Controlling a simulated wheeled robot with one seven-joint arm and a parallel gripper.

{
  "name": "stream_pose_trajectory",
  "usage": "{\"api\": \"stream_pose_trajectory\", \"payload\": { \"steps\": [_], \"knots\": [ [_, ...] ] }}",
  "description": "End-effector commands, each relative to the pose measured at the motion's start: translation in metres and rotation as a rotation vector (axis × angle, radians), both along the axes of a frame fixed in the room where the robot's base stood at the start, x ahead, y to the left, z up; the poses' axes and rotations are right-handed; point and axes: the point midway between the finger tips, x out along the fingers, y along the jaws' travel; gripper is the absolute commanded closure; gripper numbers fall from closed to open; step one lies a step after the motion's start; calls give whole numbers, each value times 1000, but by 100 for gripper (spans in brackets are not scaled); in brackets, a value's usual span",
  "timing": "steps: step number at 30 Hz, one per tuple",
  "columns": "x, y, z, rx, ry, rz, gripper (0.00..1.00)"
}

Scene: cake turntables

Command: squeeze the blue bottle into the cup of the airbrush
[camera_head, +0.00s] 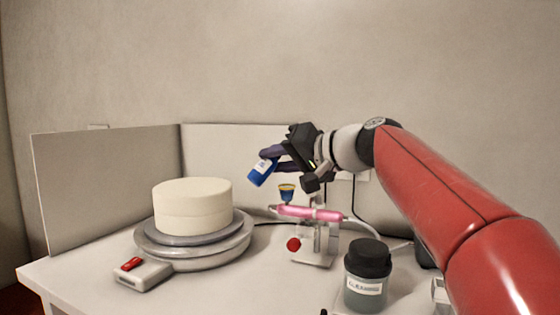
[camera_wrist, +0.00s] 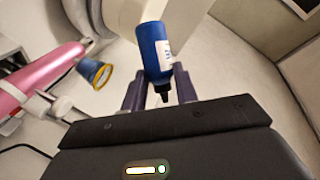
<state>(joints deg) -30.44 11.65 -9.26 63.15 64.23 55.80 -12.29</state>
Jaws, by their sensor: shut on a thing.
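My gripper (camera_head: 272,162) is shut on the blue bottle (camera_head: 262,173) and holds it in the air, tilted, above and to the left of the airbrush cup. In the wrist view the blue bottle (camera_wrist: 154,50) sits between the purple fingers (camera_wrist: 160,90), its dark nozzle pointing toward the bottom of the picture. The pink airbrush (camera_head: 310,213) rests on a stand with its cup (camera_head: 286,193) upright on top. The cup has a yellow rim and a blue body; it also shows in the wrist view (camera_wrist: 95,72), beside the bottle and apart from it.
A cream cake (camera_head: 192,205) stands on a grey turntable (camera_head: 205,256) at the left. A white box with a red switch (camera_head: 142,273) lies in front of it. A dark-lidded cleaning jar (camera_head: 366,277) stands at the front right. Panels (camera_head: 105,185) border the table behind.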

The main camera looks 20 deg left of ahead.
Motion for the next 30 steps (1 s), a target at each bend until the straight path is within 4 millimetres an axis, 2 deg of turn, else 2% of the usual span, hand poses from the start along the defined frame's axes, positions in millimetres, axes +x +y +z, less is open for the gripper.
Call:
{"api": "stream_pose_trajectory", "payload": {
  "steps": [1, 9, 15, 21, 30],
  "knots": [
    [1, 1, -2, -21, -54, 37, 81],
    [-11, 14, 16, -167, -426, 307, 81],
    [-19, 22, 23, -256, -649, 464, 81],
    [-23, 26, 21, -297, -755, 538, 81],
    [-24, 26, 22, -308, -779, 555, 81]
  ]
}}
